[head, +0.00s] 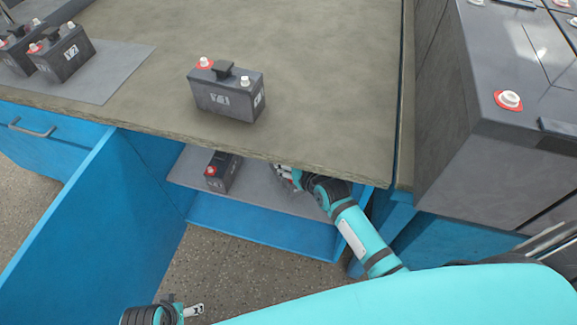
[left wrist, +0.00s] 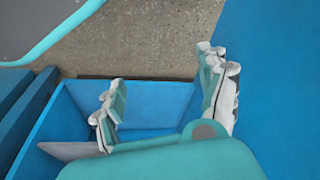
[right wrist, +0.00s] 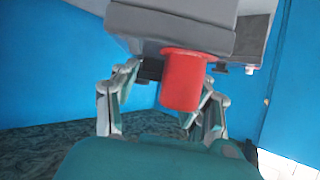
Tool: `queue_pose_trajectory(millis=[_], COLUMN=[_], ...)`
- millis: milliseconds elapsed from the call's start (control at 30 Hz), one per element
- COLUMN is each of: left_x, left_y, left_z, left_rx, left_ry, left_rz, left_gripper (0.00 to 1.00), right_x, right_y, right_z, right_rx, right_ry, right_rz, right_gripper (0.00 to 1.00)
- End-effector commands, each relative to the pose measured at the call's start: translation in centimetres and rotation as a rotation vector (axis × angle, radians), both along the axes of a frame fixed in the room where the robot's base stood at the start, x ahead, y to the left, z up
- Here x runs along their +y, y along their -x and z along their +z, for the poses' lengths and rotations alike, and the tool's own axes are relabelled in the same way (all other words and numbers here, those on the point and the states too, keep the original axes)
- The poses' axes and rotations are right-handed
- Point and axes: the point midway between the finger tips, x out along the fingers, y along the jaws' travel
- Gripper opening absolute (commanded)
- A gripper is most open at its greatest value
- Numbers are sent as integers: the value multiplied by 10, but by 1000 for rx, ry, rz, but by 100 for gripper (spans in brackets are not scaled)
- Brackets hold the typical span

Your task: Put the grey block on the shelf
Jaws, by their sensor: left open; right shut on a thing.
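My right gripper (head: 286,177) reaches into the blue cabinet beneath the worktop. In the right wrist view its fingers stand either side of a red cap and dark handle on a grey block (right wrist: 170,22). The gripper is shut on this block; the exact contact is partly hidden. In the head view the worktop and gripper mostly hide the held block. The grey shelf (head: 265,192) is inside the cabinet, and a dark grey battery (head: 223,172) stands on it, left of the right gripper. My left gripper (head: 188,311) is open and empty, low in front of the cabinet.
One battery (head: 228,95) stands on the worktop (head: 320,60). Several more stand at the far left, on a grey mat (head: 125,65). The open blue door (head: 85,215) is left of the opening. Large grey batteries (head: 450,130) stand at right.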

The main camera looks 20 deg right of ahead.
Motion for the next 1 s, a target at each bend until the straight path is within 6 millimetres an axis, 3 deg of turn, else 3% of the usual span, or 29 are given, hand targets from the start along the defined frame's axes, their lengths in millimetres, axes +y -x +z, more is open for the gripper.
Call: queue_pose_trajectory(millis=[400,867,900,1000], left_x=[2,2,2,2], left_y=[2,2,2,2], left_z=[51,56,57,57], left_rx=[-28,-30,-31,-31], left_ry=[1,1,1,1], left_rz=[4,4,6,6], left_gripper=[76,76,76,76], right_x=[-1,-1,-1,-1], right_y=[-5,-5,-2,-2], right_z=[-28,-30,-36,-36], right_rx=[-16,-17,-3,-3], right_ry=[-1,-1,1,1], right_rz=[-1,-2,-1,-1], right_gripper=[0,0,47,60])
